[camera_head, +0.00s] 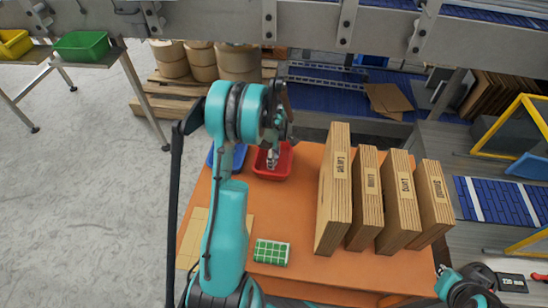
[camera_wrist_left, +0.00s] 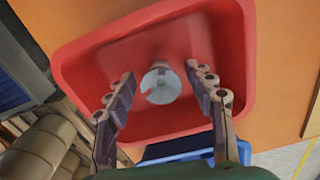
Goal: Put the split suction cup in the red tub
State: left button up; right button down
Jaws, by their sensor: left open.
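The red tub (camera_head: 285,164) stands on the orange tabletop, beyond my left arm. It fills much of the left wrist view (camera_wrist_left: 80,70). A pale grey suction cup (camera_wrist_left: 160,85) with a notch in its rim shows inside the tub's outline. My left gripper (camera_wrist_left: 160,72) is open over the tub, one finger on each side of the cup with gaps between. I cannot tell for sure whether the cup rests on the tub's floor. In the head view my left gripper (camera_head: 274,135) partly hides the tub. My right arm shows at the lower right; its fingers are unclear.
A blue tub (camera_head: 212,156) stands left of the red one, mostly behind my arm. Several upright labelled wooden dividers (camera_head: 335,190) stand on the right of the table. A green-and-white gridded item (camera_head: 271,252) lies near the front. A metal conveyor frame (camera_head: 220,22) crosses the top.

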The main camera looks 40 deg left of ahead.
pick_arm(q)
jog(key=shift+r, duration=0.3)
notch_tip(320, 180, up, 12)
jog(key=p, duration=0.4)
jog(key=shift+f, duration=0.15)
